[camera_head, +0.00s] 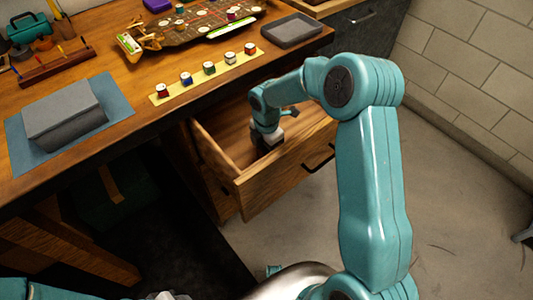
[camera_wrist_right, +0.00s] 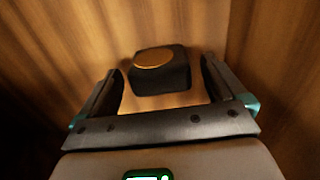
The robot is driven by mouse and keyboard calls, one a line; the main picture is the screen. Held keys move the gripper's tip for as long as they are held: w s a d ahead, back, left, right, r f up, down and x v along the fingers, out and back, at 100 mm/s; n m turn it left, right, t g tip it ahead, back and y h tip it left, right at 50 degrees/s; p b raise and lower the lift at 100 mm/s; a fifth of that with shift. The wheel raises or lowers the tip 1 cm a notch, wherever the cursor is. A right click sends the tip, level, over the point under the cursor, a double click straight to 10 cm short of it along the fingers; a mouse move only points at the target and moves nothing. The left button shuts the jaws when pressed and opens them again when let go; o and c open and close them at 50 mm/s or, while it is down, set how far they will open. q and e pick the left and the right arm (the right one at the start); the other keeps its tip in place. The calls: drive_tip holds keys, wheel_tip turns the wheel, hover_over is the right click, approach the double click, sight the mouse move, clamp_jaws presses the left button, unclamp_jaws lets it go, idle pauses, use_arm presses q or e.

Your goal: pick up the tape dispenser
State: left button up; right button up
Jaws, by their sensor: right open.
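The tape dispenser (camera_wrist_right: 162,75), a small dark block with a round orange-tan disc on top, lies on the wooden drawer floor in the right wrist view. My right gripper (camera_wrist_right: 162,66) is open, its two fingers on either side of the dispenser, with a gap showing on each side. In the head view my right gripper (camera_head: 268,142) reaches down into the open drawer (camera_head: 262,196). The dispenser cannot be made out there, hidden by the gripper and arm. My left gripper is not in view.
The drawer's wooden walls surround the gripper. Above the drawer, the desk (camera_head: 150,125) holds a grey box (camera_head: 62,110) on a blue mat, a yellow strip (camera_head: 217,72) with several small jars, a model car chassis (camera_head: 190,35) and a grey tray (camera_head: 291,31).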

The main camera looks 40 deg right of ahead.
drive_tip(key=c, duration=1.1)
drive_tip(key=shift+r, duration=0.1)
wheel_tip(320, 180, up, 20)
drive_tip(key=p, duration=0.2)
drive_tip(key=shift+p, duration=0.4)
drive_tip(key=o, duration=0.6)
drive_tip(key=shift+c, duration=0.2)
drive_tip(key=c, duration=0.4)
